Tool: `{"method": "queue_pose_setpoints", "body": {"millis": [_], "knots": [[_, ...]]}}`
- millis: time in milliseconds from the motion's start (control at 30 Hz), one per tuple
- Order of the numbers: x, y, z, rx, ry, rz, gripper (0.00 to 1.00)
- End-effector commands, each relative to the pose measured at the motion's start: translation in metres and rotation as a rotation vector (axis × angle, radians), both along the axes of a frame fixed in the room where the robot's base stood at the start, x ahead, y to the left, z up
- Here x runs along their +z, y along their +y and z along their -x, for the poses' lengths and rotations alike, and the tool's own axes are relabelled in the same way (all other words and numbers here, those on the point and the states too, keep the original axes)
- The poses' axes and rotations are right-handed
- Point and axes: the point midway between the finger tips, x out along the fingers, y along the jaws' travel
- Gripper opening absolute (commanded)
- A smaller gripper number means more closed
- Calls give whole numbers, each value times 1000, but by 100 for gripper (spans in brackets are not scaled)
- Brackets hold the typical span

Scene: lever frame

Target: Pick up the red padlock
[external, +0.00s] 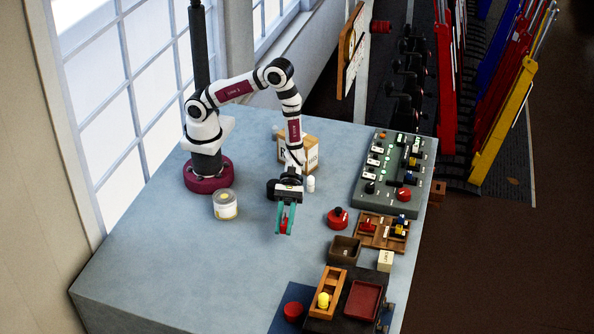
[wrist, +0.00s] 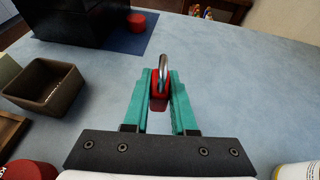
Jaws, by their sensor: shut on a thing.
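My gripper (external: 285,221) has teal fingers and is shut on the red padlock (wrist: 159,92). In the wrist view the padlock's red body sits between the two fingertips, with its silver shackle (wrist: 163,66) standing up beyond them. In the external view the padlock (external: 284,225) shows as a small red patch between the fingers, over the middle of the grey-blue table (external: 170,265). I cannot tell how far the padlock is above the table.
A brown square bowl (external: 345,249), a red round item (external: 337,218) and a wooden rack (external: 382,231) stand to the right. A grey control panel (external: 394,174) is at the back right. A yellow-white jar (external: 225,205) stands left. The table's front left is clear.

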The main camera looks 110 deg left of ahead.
Motion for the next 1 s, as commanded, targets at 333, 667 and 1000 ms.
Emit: {"method": "queue_pose_setpoints", "body": {"millis": [333, 667, 1000], "knots": [[46, -38, 66, -3, -2, 1, 0], [53, -44, 77, 1, -1, 0, 0], [53, -44, 77, 0, -1, 0, 0]]}}
